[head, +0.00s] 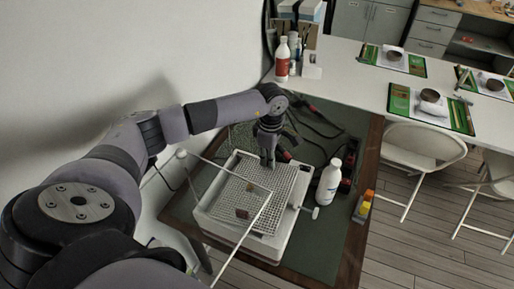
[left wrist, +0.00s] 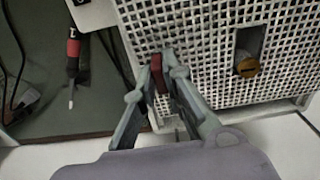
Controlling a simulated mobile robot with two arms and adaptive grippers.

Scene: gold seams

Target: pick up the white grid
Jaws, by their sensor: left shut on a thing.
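The white grid (head: 262,196) lies over a white tray (head: 220,232) on the dark green work table, with two small brown pieces showing at it. In the left wrist view the grid (left wrist: 205,45) fills the upper right, with a dark rectangular gap and an orange-brown piece in it. My left gripper (head: 268,163) is at the grid's far edge, pointing down. In the left wrist view its fingertips (left wrist: 165,68) are close together at the grid's edge, with a thin red strip between them. The fingers hide the exact contact. My right gripper is not in view.
A white bottle (head: 328,182) stands right of the tray, near yellow and orange blocks (head: 363,206). A thin white rod (head: 245,235) crosses above the tray. Cables and a red-handled tool (left wrist: 73,48) lie beyond. A white wall bounds the left; chairs stand right.

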